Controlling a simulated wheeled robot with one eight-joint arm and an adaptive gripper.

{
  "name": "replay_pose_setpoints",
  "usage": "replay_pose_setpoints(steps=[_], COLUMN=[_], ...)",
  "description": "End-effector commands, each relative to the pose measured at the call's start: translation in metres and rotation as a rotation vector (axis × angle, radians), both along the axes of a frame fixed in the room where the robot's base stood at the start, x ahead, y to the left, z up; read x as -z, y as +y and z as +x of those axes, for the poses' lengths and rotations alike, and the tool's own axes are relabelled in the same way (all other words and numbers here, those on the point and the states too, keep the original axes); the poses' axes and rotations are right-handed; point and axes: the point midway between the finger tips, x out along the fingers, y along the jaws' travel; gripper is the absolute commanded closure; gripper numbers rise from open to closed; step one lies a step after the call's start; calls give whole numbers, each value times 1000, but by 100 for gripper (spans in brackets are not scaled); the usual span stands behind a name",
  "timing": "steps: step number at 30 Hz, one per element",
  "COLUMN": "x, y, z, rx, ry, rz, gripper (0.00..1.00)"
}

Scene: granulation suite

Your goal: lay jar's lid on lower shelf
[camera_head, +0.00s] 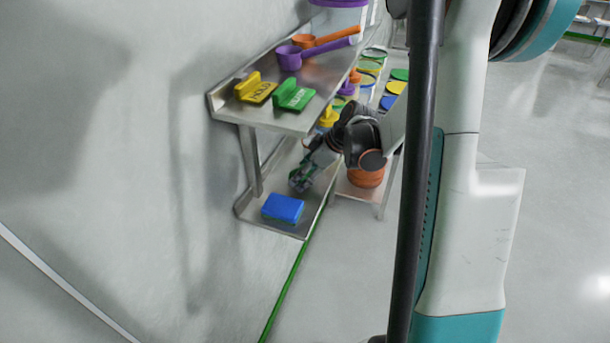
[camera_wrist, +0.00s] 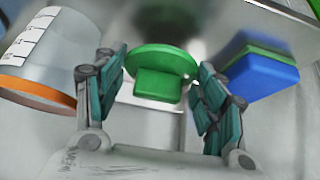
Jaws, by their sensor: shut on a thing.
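In the wrist view the jar's lid (camera_wrist: 160,62) is a green disc with a block-shaped green grip. In the head view my gripper (camera_head: 302,180) is at the lower metal shelf (camera_head: 250,206), behind the blue sponge. The lid's underside is hidden, so I cannot tell whether it touches the shelf. A clear container with a white scale and an orange band (camera_wrist: 50,58) is left of my gripper in the wrist view.
A blue and green sponge (camera_head: 283,207) lies on the lower shelf near its front; it shows at right in the wrist view (camera_wrist: 262,72). The upper shelf (camera_head: 285,123) overhangs, bearing yellow and green labelled pieces (camera_head: 294,95) and scoops (camera_head: 318,48). A wall borders the left.

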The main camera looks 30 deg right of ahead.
Motion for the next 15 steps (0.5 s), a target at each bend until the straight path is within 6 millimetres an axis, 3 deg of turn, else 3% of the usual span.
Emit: replay_pose_setpoints(steps=[15], x=[9], y=[0], z=[0], rx=[0], ry=[0], rz=[0], gripper=[54])
